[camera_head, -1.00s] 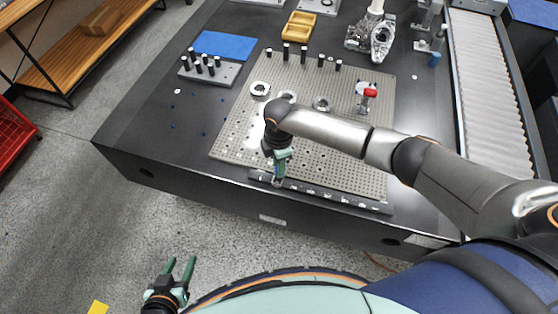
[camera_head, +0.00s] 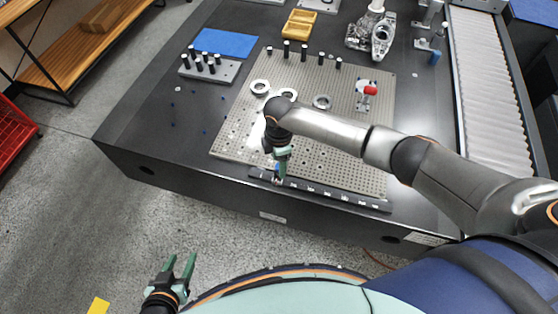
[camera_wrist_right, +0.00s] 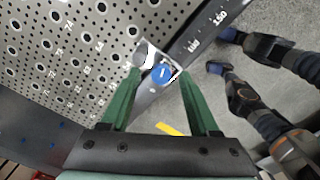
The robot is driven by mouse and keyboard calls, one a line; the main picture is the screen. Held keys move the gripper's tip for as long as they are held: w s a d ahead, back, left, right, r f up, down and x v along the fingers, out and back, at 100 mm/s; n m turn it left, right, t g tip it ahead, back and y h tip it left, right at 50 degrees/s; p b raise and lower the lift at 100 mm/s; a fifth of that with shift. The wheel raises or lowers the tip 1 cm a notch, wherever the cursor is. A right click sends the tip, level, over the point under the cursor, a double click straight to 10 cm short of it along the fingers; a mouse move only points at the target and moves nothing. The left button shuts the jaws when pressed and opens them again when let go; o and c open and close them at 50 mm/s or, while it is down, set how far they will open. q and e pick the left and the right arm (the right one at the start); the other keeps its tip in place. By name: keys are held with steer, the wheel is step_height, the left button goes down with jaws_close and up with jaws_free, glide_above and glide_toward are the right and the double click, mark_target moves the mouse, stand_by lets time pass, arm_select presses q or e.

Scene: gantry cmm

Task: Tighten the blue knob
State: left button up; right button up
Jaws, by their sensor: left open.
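The blue knob (camera_wrist_right: 162,73) shows in the right wrist view, with a light slot mark on its top. It sits on a small metal block (camera_wrist_right: 145,52) by the dark scale bar at the plate's edge. In the head view the blue knob (camera_head: 277,168) is a small patch beside my right fingers. My right gripper (camera_wrist_right: 160,76) is open, its green fingertips on either side of the knob with gaps visible; I cannot tell their exact height against it. My left gripper (camera_head: 180,266) is open and empty, low over the floor in front of the table.
The perforated plate (camera_head: 240,140) carries metal rings, black pins and a red-topped clamp (camera_head: 370,91). A scale bar (camera_head: 335,195) runs along its front edge. A blue mat (camera_head: 225,43), a yellow tray (camera_head: 299,24) and metal parts stand further back. A roller conveyor (camera_head: 480,70) lies right.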

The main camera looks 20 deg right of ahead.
step_height(320, 180, up, 12)
steer(key=shift+r, duration=0.25)
stand_by(0.5)
